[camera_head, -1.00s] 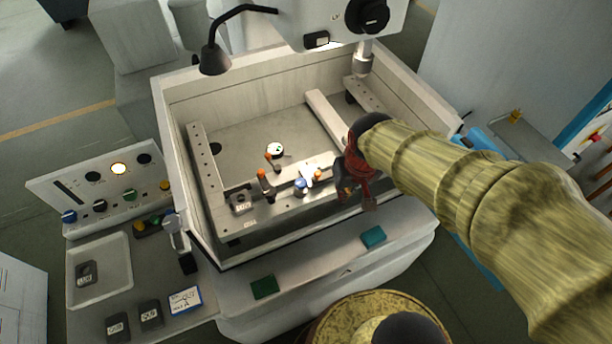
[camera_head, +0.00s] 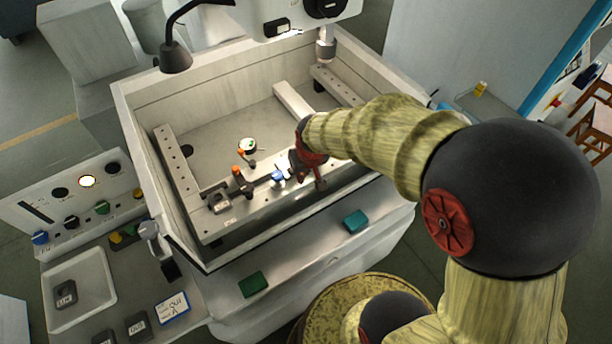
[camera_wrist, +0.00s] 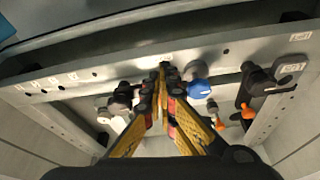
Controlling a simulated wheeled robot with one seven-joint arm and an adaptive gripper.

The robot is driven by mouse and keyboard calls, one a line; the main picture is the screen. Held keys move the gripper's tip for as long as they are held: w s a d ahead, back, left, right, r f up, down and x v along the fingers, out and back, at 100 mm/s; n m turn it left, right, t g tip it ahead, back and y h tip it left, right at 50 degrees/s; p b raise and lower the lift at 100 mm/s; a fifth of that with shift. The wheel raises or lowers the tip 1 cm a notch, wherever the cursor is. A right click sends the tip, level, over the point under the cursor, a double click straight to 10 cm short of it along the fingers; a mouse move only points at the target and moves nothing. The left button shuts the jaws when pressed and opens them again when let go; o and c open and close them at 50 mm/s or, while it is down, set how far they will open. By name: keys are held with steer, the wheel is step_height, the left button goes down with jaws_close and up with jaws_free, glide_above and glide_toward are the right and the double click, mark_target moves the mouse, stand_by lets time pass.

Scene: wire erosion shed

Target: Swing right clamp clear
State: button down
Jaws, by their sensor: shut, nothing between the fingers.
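My gripper (camera_head: 312,172) is shut and empty, low over the right part of the front rail in the tank. In the wrist view its yellow-and-red fingers (camera_wrist: 163,70) meet between a blue knob (camera_wrist: 197,80) and a dark clamp (camera_wrist: 122,97), which I take to be the right clamp. Whether the fingers touch either one is unclear. In the head view the blue knob (camera_head: 278,177) shows just left of my gripper, which hides the right clamp. The left clamp (camera_head: 242,184), black with an orange tip, stands farther left on the rail.
A round white-topped part with an orange tip (camera_head: 247,147) stands behind the rail. The tank walls (camera_head: 137,170) surround the work area. A lamp (camera_head: 175,57) and machine head (camera_head: 326,48) hang above. Green (camera_head: 253,284) and teal (camera_head: 355,221) blocks lie on the front ledge.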

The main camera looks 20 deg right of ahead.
steer(key=shift+w+f, duration=0.2)
steer(key=shift+w, duration=0.7)
